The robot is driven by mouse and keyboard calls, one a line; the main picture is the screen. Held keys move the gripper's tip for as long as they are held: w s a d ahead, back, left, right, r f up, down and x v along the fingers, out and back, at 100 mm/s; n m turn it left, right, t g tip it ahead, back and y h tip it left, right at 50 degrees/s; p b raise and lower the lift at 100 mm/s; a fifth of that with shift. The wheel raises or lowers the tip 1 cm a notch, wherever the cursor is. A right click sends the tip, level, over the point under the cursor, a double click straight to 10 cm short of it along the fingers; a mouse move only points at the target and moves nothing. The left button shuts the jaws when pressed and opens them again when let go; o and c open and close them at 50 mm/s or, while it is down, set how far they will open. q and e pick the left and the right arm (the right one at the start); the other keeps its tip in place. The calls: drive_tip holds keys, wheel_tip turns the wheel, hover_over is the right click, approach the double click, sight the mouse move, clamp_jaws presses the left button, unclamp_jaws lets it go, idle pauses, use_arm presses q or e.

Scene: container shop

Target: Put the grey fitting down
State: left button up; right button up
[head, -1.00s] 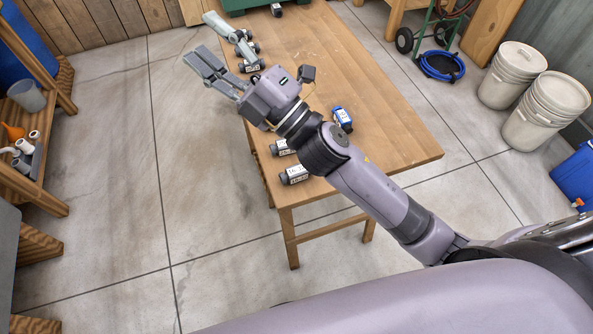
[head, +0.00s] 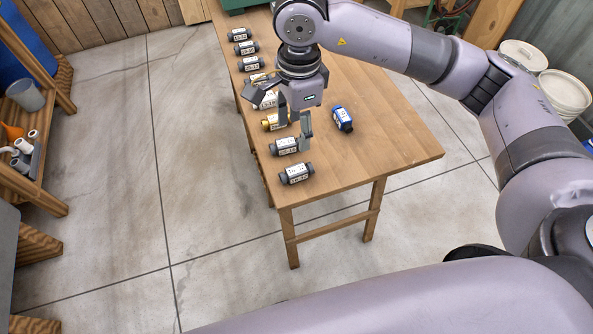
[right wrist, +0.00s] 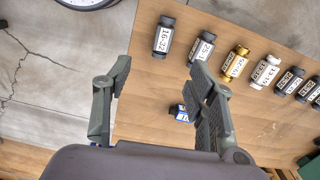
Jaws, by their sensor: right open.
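My right gripper (head: 292,135) is open above the table, over the near part of a row of fittings. In the right wrist view no fitting is between its spread fingers (right wrist: 160,68). The grey fitting at the near end of the row (head: 296,173) lies on the wood with a white label; it also shows in the right wrist view (right wrist: 163,36). Another grey fitting (head: 286,146) lies just behind it, close to one finger; I cannot tell whether they touch. More grey fittings (head: 246,48) lie farther along the row. My left gripper is not in view.
A brass fitting (head: 273,122) and a white one (head: 265,101) lie in the same row, partly near my fingers. A blue fitting (head: 343,119) lies apart to the right. The wooden table (head: 385,145) is clear at its near right. Buckets (head: 560,92) stand on the right.

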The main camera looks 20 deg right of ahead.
drive_tip(key=p, duration=0.3)
hover_over(299, 168)
drive_tip(key=f, duration=1.2)
drive_tip(key=shift+s+a, duration=0.15)
drive_tip(key=shift+s, duration=0.25)
drive_tip(key=shift+w+f, duration=0.1)
drive_tip(key=shift+f, duration=0.4)
drive_tip(key=f, duration=0.1)
drive_tip(key=f+p, duration=0.1)
drive_tip(key=f, duration=0.2)
drive_tip(key=shift+w+f, duration=0.15)
drive_tip(key=shift+w, duration=0.1)
drive_tip(key=shift+c, duration=0.2)
clamp_jaws()
